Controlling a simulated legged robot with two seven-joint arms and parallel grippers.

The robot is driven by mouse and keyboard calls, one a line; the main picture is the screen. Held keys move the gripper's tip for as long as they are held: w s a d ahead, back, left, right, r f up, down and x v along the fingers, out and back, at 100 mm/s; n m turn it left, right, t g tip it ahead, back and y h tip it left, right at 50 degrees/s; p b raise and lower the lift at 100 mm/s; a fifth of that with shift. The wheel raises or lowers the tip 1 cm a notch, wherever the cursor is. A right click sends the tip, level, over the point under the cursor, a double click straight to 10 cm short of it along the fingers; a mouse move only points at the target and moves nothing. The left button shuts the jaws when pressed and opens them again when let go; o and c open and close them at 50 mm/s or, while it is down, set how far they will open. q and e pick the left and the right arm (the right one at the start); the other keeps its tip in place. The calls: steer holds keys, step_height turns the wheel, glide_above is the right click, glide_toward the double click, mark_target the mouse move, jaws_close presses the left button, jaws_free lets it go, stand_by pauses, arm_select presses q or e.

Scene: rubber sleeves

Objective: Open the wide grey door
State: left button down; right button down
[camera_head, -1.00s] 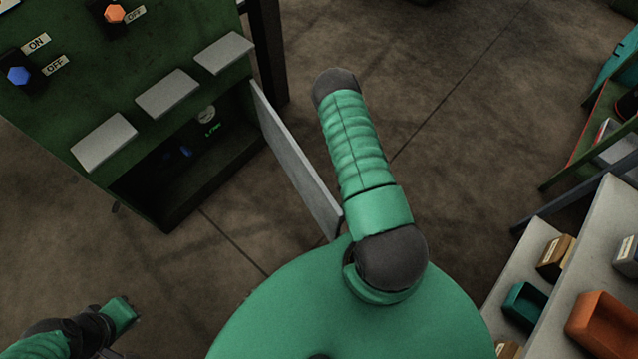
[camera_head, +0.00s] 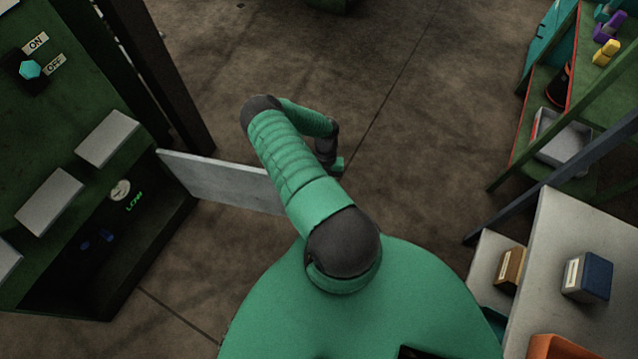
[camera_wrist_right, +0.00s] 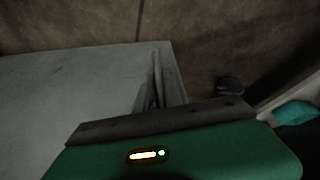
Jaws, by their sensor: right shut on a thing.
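The wide grey door (camera_head: 220,182) stands swung well out from the open compartment of the green cabinet, in the head view. Its outer end is hidden behind my right arm. In the right wrist view the door's grey face (camera_wrist_right: 70,95) fills the left side, with a thin upright handle (camera_wrist_right: 157,72) near its edge. My right gripper (camera_wrist_right: 155,100) is at this handle and shut on it; its green housing hides part of the grip. In the head view my own arm hides most of the contact. My left gripper is out of view.
The green cabinet (camera_head: 75,125) stands at left, with a dark open compartment (camera_head: 100,245), grey panels above it and an ON/OFF knob (camera_head: 30,70). Shelves (camera_head: 565,240) with boxes and a grey bin (camera_head: 562,135) stand at right. The floor between is clear.

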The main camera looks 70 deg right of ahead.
steer(key=shift+d, duration=0.3)
steer(key=c, duration=1.5)
jaws_free()
steer(key=shift+o, duration=0.2)
steer(key=p+v, duration=0.5)
steer(key=v, duration=1.1)
steer(key=shift+r, duration=0.3)
steer(key=shift+w+d, duration=0.1)
steer(key=shift+w, duration=0.05)
